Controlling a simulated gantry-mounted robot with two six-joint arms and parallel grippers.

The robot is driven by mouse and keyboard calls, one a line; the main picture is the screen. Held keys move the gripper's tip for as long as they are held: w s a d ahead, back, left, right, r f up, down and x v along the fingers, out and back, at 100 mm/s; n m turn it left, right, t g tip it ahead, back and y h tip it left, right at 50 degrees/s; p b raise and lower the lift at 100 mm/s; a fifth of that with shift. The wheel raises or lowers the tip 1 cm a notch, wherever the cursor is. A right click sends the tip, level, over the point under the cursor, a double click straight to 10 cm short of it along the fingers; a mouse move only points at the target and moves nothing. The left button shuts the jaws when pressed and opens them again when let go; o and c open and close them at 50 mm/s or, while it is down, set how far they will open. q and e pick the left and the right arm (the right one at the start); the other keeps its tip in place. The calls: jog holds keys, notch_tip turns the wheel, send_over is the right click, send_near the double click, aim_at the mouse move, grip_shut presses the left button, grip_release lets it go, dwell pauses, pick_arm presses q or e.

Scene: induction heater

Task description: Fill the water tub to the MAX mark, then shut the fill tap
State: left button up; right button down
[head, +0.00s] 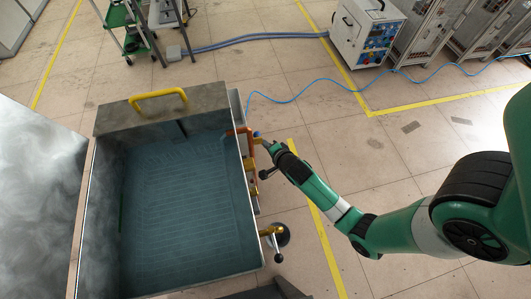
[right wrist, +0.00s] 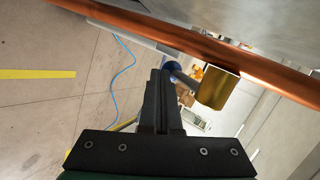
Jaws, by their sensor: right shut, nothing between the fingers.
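The open metal water tub (head: 256,215) fills the left middle of the head view. Its inside looks bluish over a lined floor; I cannot make out the water level or a MAX mark. A copper pipe (head: 239,132) and a brass fitting sit at its upper right wall. My right gripper (head: 268,146) is shut and empty beside them. In the right wrist view the closed fingertips (right wrist: 161,74) are close to a blue knob (right wrist: 171,66) on a stem from the brass fitting (right wrist: 217,87). I cannot tell if they touch. My left gripper is out of view.
A yellow handle (head: 158,97) tops the grey block at the tub's back. A brass valve with a black-knobbed lever (head: 271,231) projects from the lower right wall. A white cabinet (head: 363,35) stands at the back, with a blue cable (head: 285,102) on the floor.

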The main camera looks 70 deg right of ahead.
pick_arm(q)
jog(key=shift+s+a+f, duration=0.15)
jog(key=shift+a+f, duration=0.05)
pick_arm(e)
jog(key=shift+w+d+r+h, duration=0.15)
jog(key=shift+w+d+r, duration=0.25)
jog(key=shift+d+r, duration=0.2)
jog(key=shift+w+d+r+h, duration=0.15)
jog(key=shift+w+d+r, duration=0.25)
jog(key=shift+d+r, duration=0.2)
pick_arm(q)
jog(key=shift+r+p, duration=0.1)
jog(key=shift+p, duration=0.25)
pick_arm(e)
jog(key=shift+d+r, duration=0.1)
jog(key=shift+r, duration=0.05)
dwell(2.4)
dwell(1.0)
